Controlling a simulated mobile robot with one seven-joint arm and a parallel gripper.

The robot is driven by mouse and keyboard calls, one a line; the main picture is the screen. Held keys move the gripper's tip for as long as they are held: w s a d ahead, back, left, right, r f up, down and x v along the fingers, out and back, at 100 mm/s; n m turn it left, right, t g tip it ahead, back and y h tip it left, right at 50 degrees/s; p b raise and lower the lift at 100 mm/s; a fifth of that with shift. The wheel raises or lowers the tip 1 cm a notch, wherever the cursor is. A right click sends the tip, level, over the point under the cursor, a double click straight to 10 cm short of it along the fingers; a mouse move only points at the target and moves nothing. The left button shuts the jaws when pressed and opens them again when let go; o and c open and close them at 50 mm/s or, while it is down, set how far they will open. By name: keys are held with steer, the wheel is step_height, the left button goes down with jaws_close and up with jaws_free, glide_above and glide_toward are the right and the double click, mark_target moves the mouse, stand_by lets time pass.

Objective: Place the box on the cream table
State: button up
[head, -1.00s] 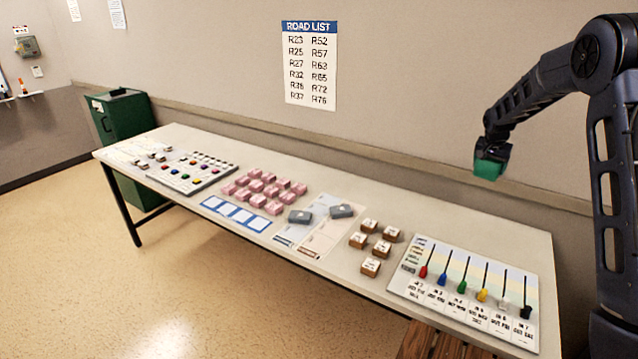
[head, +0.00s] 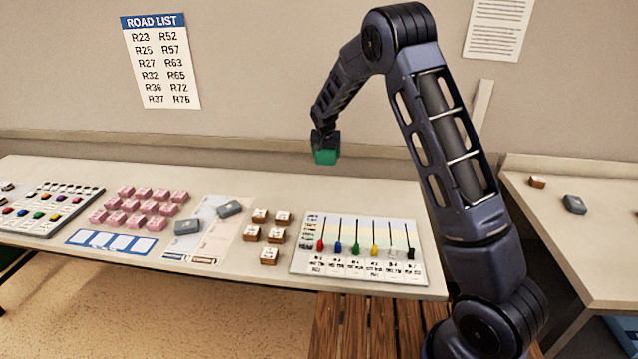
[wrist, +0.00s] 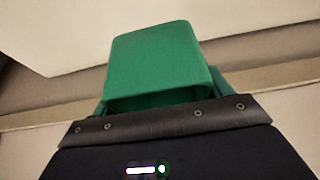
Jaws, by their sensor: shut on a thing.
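A green box (head: 326,158) is held at the end of my arm in the head view. My gripper (head: 325,147) is shut on it and holds it in the air, over the back part of the long cream table (head: 375,190), apart from its top. In the wrist view the box (wrist: 155,60) fills the upper middle, in front of my gripper (wrist: 158,105). The fingers are mostly hidden there. A second pale cream-topped table (head: 560,240) stands at the right; I cannot tell which table the task names.
The long table bears a lever board (head: 355,270), several small brown-sided blocks (head: 277,236), several pink blocks (head: 140,205) and two grey boxes (head: 187,227). The right table bears a brown block (head: 537,182) and a grey box (head: 574,204). A slatted wooden surface (head: 350,325) is in front.

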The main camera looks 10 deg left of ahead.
step_height(320, 180, down, 15)
steer(key=shift+r, duration=0.15)
stand_by(0.4)
steer(key=o, duration=1.1)
steer(key=v, duration=1.2)
